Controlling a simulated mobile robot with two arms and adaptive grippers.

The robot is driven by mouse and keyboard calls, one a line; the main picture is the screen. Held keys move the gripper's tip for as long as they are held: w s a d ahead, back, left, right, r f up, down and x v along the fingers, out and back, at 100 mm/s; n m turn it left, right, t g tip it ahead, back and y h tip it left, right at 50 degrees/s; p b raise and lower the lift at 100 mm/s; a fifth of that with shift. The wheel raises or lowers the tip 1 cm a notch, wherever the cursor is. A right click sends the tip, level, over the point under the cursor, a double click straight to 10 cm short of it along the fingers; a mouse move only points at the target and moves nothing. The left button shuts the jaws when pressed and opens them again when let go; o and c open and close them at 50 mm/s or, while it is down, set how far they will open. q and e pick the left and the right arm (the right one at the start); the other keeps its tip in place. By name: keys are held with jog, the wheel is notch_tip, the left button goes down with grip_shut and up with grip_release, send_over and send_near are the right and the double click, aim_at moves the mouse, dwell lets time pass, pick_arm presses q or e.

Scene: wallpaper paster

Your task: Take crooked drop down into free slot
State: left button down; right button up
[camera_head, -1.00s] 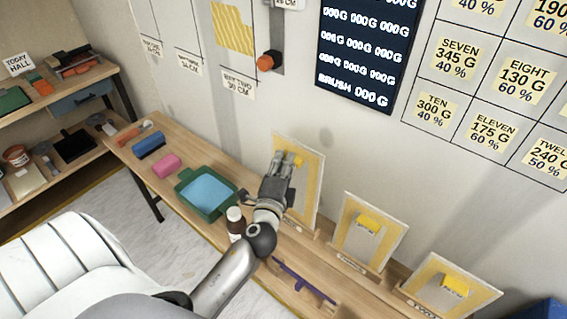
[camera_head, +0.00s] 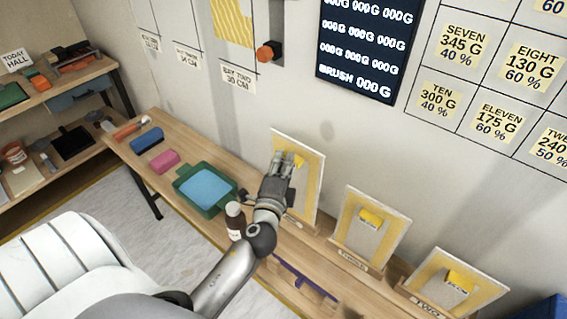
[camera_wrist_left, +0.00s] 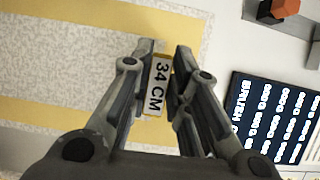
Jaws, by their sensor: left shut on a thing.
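My left gripper (camera_head: 287,160) is at the leftmost yellow-edged board (camera_head: 311,178), which leans upright at the back of the bench. In the left wrist view its fingers (camera_wrist_left: 164,52) are shut on a small yellow-edged tag (camera_wrist_left: 159,84) reading "34 CM". A striped yellow and speckled grey surface (camera_wrist_left: 60,70) lies behind the fingers. A yellow striped strip (camera_head: 232,22) hangs on the wall in the bay above the label "BAY TWO 30 CM" (camera_head: 238,78). The bays to its left look bare. I cannot tell which strip is crooked. My right gripper is not in view.
Two more yellow-edged boards (camera_head: 347,252) (camera_head: 411,291) with yellow tabs stand to the right. A green tray (camera_head: 181,200), pink block (camera_head: 164,161) and blue block (camera_head: 147,139) lie left on the bench.

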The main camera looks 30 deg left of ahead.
pick_arm(q)
jog(key=shift+s+f+b, duration=0.1)
jog(key=shift+f+b, duration=0.6)
jog(key=shift+f, duration=0.1)
jog(key=c, duration=1.3)
grip_release()
jog(key=v, duration=1.2)
